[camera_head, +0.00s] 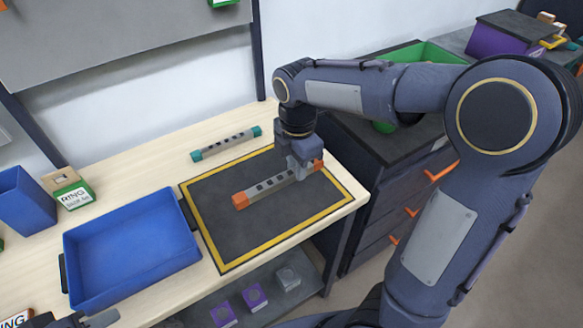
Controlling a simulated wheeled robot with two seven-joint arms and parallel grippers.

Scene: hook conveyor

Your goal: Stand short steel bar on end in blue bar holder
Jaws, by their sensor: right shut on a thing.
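A grey bar with orange ends (265,190) lies flat on the black mat with a yellow border (240,233). My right gripper (303,172) points down over the bar's far right end and is shut on it there. A second grey bar with teal ends (226,144) lies on the table behind the mat. I cannot tell which bar is called short. A tall blue open container (24,203) at the left edge may be the blue bar holder. A grey and dark part at the bottom left edge may be my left gripper (90,320); its jaws are not clear.
A shallow blue tray (130,250), empty, stands left of the mat. A dark drawer cabinet (385,190) with orange handles is at the right. Purple blocks (253,297) are on a lower shelf.

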